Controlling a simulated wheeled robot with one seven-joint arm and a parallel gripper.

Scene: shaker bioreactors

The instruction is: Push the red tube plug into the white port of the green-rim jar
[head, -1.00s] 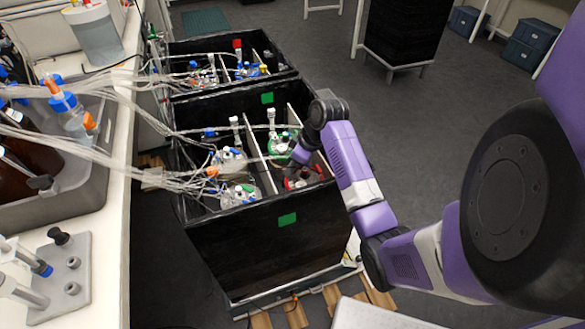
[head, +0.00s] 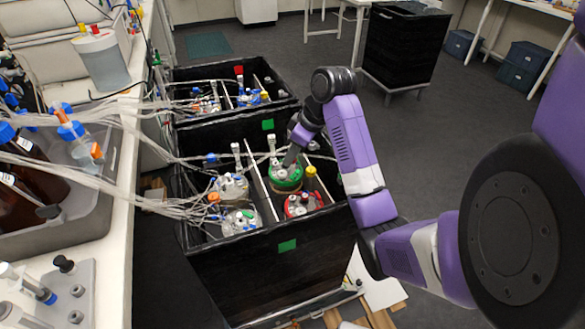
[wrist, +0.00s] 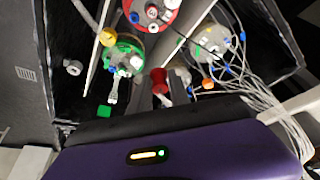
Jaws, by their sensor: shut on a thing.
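The green-rim jar (head: 286,180) stands in the right compartment of the near black box. Its green rim also shows in the wrist view (wrist: 123,42), with several pale ports on the lid. A white port (wrist: 136,62) sits on the lid side facing my gripper. My gripper (head: 291,158) is above this jar in the head view. It is shut on the red tube plug (wrist: 159,82), which shows in the wrist view beside a grey finger. The plug appears apart from the port there; the exact height gap cannot be told. The plug is hidden in the head view.
A red-rim jar (head: 303,204) stands in front of the green-rim jar, with a yellow-capped piece beside it. A pale divider (head: 262,192) separates them from two jars at left. Clear tubes (head: 150,170) run across the left side.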

